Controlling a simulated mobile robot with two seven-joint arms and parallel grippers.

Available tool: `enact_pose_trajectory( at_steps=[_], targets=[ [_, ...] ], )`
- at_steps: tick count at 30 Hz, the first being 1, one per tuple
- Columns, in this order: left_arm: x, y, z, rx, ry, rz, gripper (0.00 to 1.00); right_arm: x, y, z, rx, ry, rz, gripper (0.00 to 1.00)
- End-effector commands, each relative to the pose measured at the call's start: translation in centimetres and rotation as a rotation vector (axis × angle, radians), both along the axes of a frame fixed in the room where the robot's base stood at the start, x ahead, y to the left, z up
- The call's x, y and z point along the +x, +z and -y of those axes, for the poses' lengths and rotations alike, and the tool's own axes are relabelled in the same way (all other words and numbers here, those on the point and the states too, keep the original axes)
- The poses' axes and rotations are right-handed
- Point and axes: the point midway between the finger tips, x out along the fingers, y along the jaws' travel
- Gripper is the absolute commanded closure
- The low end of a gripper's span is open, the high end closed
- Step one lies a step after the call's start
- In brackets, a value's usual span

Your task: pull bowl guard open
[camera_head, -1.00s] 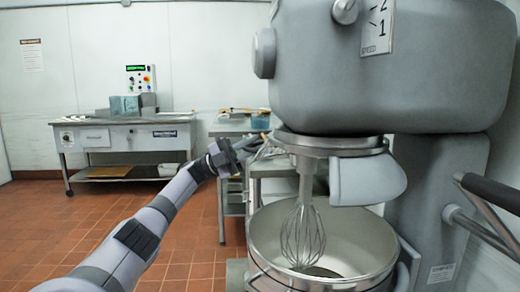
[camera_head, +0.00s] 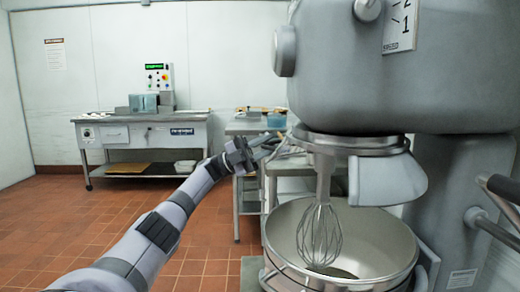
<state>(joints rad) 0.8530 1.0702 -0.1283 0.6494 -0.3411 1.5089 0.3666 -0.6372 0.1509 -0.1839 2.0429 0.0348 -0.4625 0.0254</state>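The bowl guard (camera_head: 388,181) is a smooth grey curved shield under the mixer head (camera_head: 395,70), on the right side of the whisk. Above it is a round metal collar (camera_head: 350,142). The wire whisk (camera_head: 319,235) hangs down into the large steel bowl (camera_head: 285,243). My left gripper (camera_head: 272,145) is left of the collar and apart from the guard in the picture. Its fingers look spread, with nothing between them. My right gripper is not in view.
A grey bar with a dark handle (camera_head: 503,188) sticks out at the right edge. A steel table (camera_head: 248,127) with items stands behind my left gripper. A workbench (camera_head: 140,132) stands at the back left. The tiled floor at left is clear.

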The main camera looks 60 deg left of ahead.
Motion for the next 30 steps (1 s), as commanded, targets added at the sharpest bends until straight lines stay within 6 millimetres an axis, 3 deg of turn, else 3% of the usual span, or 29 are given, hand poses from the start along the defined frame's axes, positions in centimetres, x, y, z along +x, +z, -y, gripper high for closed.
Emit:
enact_pose_trajectory(
  at_steps=[13, 30],
  targets=[
    [-3.1, -2.6, -3.6, -0.001, 0.005, 0.002, 0.78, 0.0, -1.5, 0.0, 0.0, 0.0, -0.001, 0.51],
    [-3.9, -3.0, -4.3, -0.001, 0.001, 0.0, 0.78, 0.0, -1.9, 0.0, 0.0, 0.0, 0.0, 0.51]
  ],
)
